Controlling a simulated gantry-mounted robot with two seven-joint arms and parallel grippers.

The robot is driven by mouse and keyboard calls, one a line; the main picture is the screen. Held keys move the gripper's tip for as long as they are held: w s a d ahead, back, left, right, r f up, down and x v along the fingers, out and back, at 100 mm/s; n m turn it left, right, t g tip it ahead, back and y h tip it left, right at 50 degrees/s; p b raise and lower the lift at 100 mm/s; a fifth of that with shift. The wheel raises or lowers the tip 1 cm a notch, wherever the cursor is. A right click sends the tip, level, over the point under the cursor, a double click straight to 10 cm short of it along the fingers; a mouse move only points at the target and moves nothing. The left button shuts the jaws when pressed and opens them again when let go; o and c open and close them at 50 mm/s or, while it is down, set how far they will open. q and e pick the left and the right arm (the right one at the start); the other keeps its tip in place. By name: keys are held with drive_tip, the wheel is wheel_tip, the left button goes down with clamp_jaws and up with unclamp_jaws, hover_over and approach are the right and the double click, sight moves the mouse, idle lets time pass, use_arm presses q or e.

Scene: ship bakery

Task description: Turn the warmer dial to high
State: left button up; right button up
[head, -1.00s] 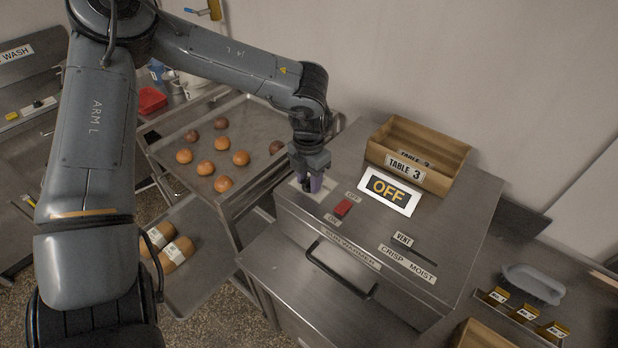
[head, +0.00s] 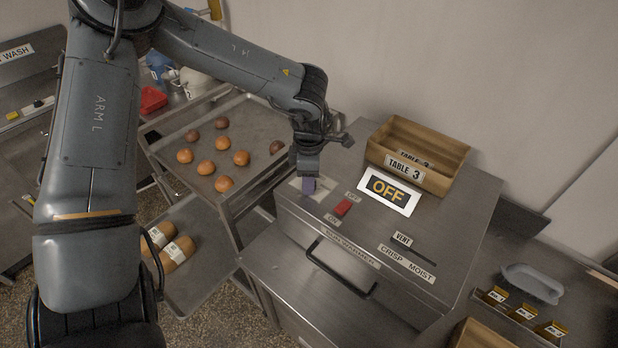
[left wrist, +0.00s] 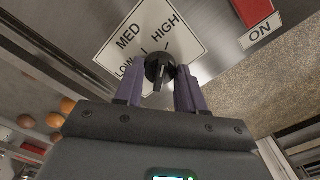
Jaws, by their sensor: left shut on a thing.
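The warmer dial (left wrist: 159,66) is a black knob on a white plate (left wrist: 135,40) marked LOW, MED and HIGH. In the left wrist view it sits between the purple fingers of my left gripper (left wrist: 159,84), which is shut on it. Which mark the dial points to is hard to tell. In the head view my left gripper (head: 309,187) points down at the left end of the bun warmer's top (head: 455,245) and hides the dial. The sign (head: 389,191) on the warmer reads OFF. My right gripper is not in view.
A red switch (head: 343,207) with ON and OFF labels is just right of the gripper. A wooden TABLE 3 box (head: 428,180) stands behind the sign. A tray of buns (head: 262,125) is at left. The warmer's front handle (head: 338,272) sticks out below.

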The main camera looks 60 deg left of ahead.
use_arm(q)
drive_tip(key=shift+m, duration=0.5)
drive_tip(key=o, duration=1)
drive_tip(key=shift+o, duration=0.2)
wheel_tip(320, 180, up, 11)
drive_tip(key=shift+s, duration=0.1)
idle(0.5)
